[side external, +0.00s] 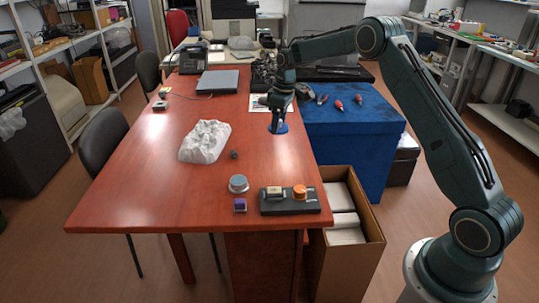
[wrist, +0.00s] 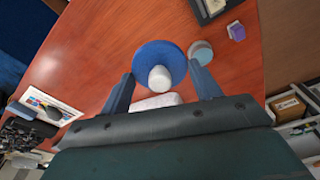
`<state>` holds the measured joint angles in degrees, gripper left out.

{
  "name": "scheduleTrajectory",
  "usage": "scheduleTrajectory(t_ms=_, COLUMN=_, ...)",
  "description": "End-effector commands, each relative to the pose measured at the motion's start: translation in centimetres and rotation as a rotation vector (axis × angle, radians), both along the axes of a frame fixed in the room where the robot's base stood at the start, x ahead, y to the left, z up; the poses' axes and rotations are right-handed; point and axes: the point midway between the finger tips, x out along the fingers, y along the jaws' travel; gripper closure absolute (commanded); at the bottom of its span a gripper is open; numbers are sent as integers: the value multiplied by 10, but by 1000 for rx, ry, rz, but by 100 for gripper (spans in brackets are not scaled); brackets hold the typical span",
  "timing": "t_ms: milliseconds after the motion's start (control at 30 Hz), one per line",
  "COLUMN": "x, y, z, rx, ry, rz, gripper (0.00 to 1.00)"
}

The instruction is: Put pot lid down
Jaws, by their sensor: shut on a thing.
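The pot lid is a blue disc with a white knob. It shows in the wrist view (wrist: 150,50) and, small, in the side view (side external: 279,129), low over the red-brown table near its right edge. My gripper (side external: 277,121) points down at it. In the wrist view my gripper (wrist: 161,72) is shut on the lid, with one finger at each side of its rim and the knob between them. I cannot tell whether the lid touches the table.
A crumpled white bag (side external: 205,141) lies to the left. A blue-covered table (side external: 350,130) with tools adjoins at right. Bare table (side external: 150,195) is free at front left.

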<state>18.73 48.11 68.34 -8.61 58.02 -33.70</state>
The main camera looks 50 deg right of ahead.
Motion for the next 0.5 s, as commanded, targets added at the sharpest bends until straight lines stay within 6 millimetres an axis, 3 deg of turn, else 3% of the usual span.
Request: scheduleTrajectory(t_ms=500, x=-1, y=1, z=-89, rx=1, ry=4, rz=0, gripper=59)
